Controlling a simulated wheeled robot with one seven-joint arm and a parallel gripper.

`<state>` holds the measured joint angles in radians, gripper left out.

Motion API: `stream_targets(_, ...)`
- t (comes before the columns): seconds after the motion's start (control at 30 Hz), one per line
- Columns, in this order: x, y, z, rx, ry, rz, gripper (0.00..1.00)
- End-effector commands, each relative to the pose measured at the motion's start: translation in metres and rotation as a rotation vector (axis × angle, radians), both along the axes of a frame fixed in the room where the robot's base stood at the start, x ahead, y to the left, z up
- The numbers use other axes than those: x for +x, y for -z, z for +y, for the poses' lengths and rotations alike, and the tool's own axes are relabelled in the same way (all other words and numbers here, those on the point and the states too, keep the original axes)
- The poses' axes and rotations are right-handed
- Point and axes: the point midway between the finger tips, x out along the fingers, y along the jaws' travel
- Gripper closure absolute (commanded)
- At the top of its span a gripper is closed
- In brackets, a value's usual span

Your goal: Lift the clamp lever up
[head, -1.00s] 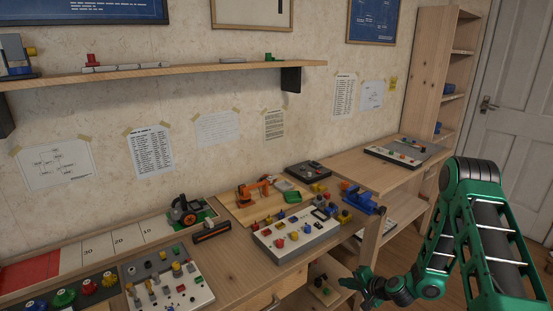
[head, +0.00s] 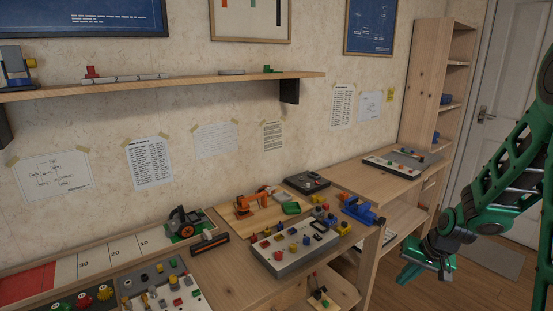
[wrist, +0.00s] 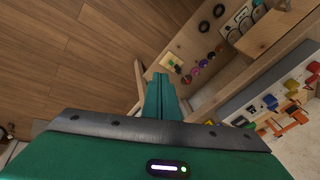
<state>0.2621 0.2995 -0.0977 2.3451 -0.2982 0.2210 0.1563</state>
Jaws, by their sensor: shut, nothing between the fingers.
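I cannot single out the clamp lever with certainty. A small wooden board (head: 323,303) on the low shelf under the bench carries an upright dark lever with a red tip and a green part; this may be the clamp. In the wrist view, a small board with a green and dark fixture (wrist: 172,64) lies beyond my fingertips, apart from them. My gripper (head: 428,272) hangs in the air right of the bench in the head view. Its green fingers (wrist: 161,82) are together in the wrist view, with nothing between them.
A grey panel with knobs (head: 292,250), a blue vise (head: 358,210) and an orange toy arm (head: 256,201) stand on the benchtop. In the wrist view, several coloured rings (wrist: 207,68) lie near the small board. Open wooden floor (wrist: 60,60) is clear at left.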

Motion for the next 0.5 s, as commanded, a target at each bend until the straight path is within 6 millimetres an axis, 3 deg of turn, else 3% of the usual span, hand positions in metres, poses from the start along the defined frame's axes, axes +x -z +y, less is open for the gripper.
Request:
stream_targets(0.1,-0.032,-0.032,-0.015,-0.054,0.0,0.037,1.0)
stream_targets(0.5,-0.16,-0.111,-0.045,-0.156,0.053,0.191,1.0)
